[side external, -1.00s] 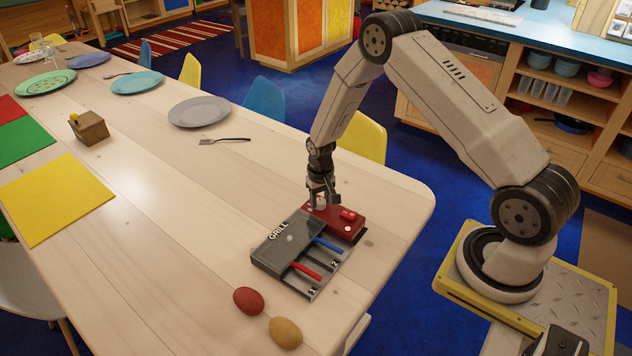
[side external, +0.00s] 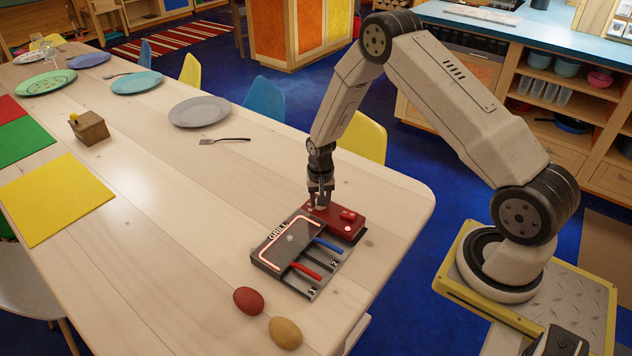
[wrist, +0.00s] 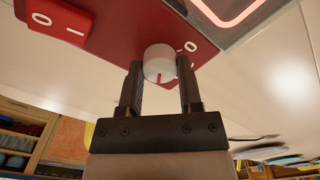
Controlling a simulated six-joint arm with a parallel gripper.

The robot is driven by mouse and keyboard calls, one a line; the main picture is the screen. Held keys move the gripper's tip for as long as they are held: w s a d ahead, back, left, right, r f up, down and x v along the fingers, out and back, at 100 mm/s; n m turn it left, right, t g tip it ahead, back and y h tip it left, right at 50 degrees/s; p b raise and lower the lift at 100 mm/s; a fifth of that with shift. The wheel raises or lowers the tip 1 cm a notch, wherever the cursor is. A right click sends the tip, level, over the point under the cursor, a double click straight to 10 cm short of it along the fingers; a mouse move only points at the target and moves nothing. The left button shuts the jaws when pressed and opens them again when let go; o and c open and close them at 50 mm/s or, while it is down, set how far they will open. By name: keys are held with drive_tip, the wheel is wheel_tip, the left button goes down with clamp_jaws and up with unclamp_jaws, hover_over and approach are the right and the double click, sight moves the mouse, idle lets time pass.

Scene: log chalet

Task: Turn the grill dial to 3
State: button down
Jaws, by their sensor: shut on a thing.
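The grill (side external: 290,240) stands near the table's right end, with a dark top marked GRILL and a glowing pinkish-red outline. Its red control box (side external: 345,220) is at the back right and carries a red rocker switch (side external: 348,215). In the wrist view the switch (wrist: 58,22) is marked 0 and 1. My gripper (side external: 319,205) points down at the box. In the wrist view my gripper (wrist: 160,72) is shut on the white grill dial (wrist: 158,60), one finger on each side. The dial has a red pointer line. A 0 mark shows beside it; its other numbers are hidden or unreadable.
Red (side external: 305,270) and blue (side external: 327,245) handles stick out of the grill's front, by labels. A red egg-shaped thing (side external: 248,300) and a tan one (side external: 285,332) lie in front. Plates and a fork (side external: 224,141) lie farther back.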

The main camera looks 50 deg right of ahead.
drive_tip(key=shift+c, duration=1.3)
unclamp_jaws()
drive_tip(key=shift+r, duration=0.2)
drive_tip(key=shift+r, duration=3.75)
drive_tip(key=shift+s+a+r, duration=0.1)
drive_tip(key=shift+a+r, duration=0.15)
drive_tip(key=shift+r, duration=0.15)
drive_tip(key=s+a+r+n+t, duration=0.1)
drive_tip(key=s+a+r+n, duration=0.3)
drive_tip(key=s+a+r, duration=0.2)
drive_tip(key=s+a+r+n+t, duration=0.1)
drive_tip(key=s+a+r+n, duration=0.3)
drive_tip(key=s, duration=0.6)
wheel_tip(320, 180, up, 2)
drive_tip(key=shift+a+r+n+t, duration=0.3)
drive_tip(key=shift+a+n, duration=0.1)
drive_tip(key=shift+a, duration=0.55)
